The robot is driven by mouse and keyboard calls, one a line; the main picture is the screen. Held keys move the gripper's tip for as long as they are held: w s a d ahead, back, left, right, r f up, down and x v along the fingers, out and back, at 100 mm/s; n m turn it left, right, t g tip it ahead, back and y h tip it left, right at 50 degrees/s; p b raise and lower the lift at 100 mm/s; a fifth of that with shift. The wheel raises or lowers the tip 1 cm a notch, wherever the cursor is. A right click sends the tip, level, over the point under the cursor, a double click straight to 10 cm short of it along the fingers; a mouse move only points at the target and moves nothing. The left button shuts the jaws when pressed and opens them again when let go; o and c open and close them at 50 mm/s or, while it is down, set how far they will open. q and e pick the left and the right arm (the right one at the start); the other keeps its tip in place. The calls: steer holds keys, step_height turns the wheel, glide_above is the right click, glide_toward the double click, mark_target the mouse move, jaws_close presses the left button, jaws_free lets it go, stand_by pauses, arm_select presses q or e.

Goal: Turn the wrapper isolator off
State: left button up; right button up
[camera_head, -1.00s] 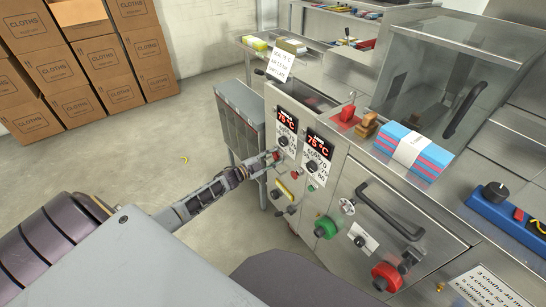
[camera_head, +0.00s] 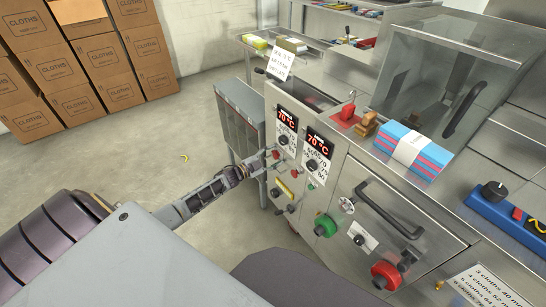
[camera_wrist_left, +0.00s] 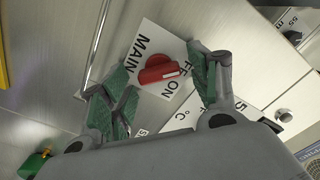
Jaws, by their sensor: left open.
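The isolator is a red rotary knob (camera_wrist_left: 160,70) on a white plate lettered MAIN and ON, with the OFF lettering partly hidden. In the head view my left gripper (camera_head: 262,161) is at the left edge of the machine's front panel, close to a small red knob (camera_head: 276,154). My right gripper is not in view.
The panel has two red displays (camera_head: 318,142) reading 70 °C, a yellow label (camera_head: 284,188), a green knob (camera_head: 325,227) and a large red knob (camera_head: 386,275). A grey cabinet (camera_head: 238,115) stands behind my gripper. Cloths (camera_head: 413,150) lie on top.

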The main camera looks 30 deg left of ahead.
arm_select(q)
steer(key=shift+s, duration=0.1)
steer(key=v, duration=1.1)
steer(key=shift+s+a, duration=0.15)
steer(key=shift+s, duration=0.25)
stand_by(0.5)
stand_by(0.6)
